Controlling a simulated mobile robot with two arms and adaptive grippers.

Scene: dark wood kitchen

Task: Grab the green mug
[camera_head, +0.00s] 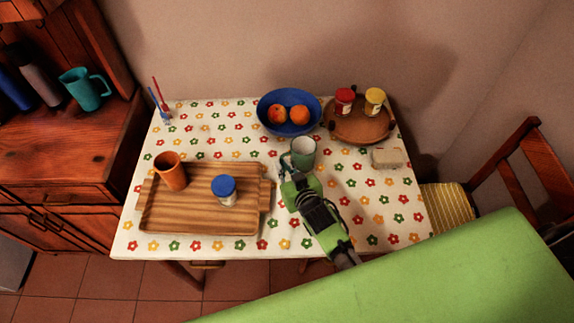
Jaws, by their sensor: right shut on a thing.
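My right arm comes in from the lower right. My left gripper does not show.
A wooden tray (160,218) with an orange cup (171,172) and a blue-lidded jar (225,190) is left of my gripper. Behind are a blue bowl (267,121) of oranges and a round wooden board (357,134) with two jars. A pale block (387,158) lies to the right.

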